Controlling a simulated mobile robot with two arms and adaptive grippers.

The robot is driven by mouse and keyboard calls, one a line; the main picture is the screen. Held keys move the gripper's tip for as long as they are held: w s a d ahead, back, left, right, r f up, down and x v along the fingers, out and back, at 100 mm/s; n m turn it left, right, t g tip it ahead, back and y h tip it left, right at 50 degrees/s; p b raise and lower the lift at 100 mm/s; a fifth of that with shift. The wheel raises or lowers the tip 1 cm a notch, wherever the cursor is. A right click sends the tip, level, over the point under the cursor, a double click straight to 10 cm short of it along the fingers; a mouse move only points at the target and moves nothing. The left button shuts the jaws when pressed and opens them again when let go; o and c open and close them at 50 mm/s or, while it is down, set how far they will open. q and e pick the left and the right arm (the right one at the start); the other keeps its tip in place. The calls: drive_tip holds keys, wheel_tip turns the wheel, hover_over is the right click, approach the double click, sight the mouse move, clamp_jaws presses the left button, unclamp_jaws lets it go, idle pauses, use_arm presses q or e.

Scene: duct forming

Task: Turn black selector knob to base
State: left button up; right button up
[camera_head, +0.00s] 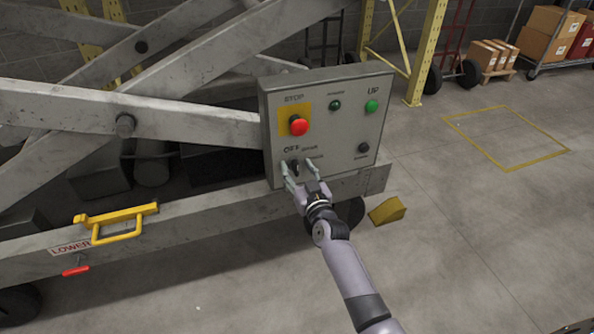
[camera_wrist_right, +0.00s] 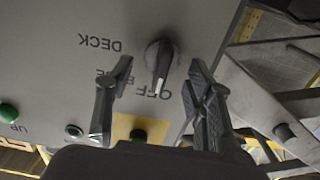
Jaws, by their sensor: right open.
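The black selector knob (camera_wrist_right: 160,60) is on the lower left of the grey control panel (camera_head: 345,112). It also shows in the head view (camera_head: 294,166), partly covered by my fingers. In the right wrist view, its white pointer mark is toward the word OFF. The DECK label lies to the left there, and the BASE label is partly hidden by a finger. My right gripper (camera_head: 298,173) is open at the panel. In the right wrist view, my right gripper (camera_wrist_right: 160,74) has one finger on each side of the knob, with gaps visible. My left gripper is out of view.
The panel also carries a red STOP button (camera_head: 298,125), a green UP button (camera_head: 371,106) and a small dark button (camera_head: 363,148). A yellow handle (camera_head: 118,222) and red lever (camera_head: 76,271) are at lower left. A yellow wedge (camera_head: 388,210) lies on the floor.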

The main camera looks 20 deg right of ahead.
drive_tip(key=shift+w, duration=0.45)
drive_tip(key=c, duration=1.1)
